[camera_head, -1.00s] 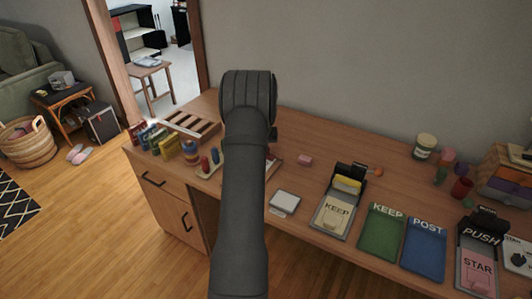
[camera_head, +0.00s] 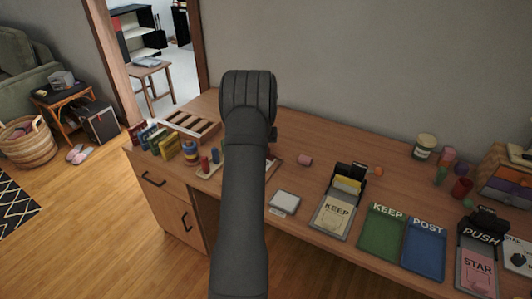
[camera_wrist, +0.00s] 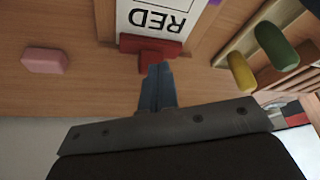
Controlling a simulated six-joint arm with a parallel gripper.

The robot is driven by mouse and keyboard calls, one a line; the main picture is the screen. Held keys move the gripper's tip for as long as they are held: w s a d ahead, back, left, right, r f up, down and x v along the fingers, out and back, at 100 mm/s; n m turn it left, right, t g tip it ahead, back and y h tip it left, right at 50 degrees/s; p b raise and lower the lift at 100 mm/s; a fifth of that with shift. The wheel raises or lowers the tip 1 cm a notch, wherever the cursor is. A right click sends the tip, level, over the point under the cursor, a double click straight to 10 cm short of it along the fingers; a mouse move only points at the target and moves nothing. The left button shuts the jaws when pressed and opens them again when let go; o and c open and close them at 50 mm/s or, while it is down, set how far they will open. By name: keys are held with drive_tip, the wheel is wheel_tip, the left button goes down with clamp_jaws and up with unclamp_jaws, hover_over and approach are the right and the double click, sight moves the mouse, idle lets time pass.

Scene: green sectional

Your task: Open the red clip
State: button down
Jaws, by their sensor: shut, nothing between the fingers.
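In the wrist view a red clip (camera_wrist: 150,44) sits at the end of a white card (camera_wrist: 148,12), which reads RED upside down. My gripper (camera_wrist: 157,72) is shut, with its blue-grey fingers together and nothing between them. The fingertips are right at the clip's near edge and overlap it in the picture. I cannot tell whether they touch it. In the head view my arm hides my fingers and the red clip.
A pink block (camera_wrist: 45,60) lies left of the clip in the wrist view. A green peg (camera_wrist: 275,45) and a yellow peg (camera_wrist: 240,73) stand right.

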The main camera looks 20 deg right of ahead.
drive_tip(key=shift+f, duration=0.15)
drive_tip(key=shift+f, duration=1)
drive_tip(key=shift+w+d, duration=0.55)
idle(0.3)
drive_tip(key=shift+s+a+r, duration=0.55)
drive_tip(key=shift+s+a, duration=0.05)
wheel_tip(320, 180, up, 6)
idle(0.6)
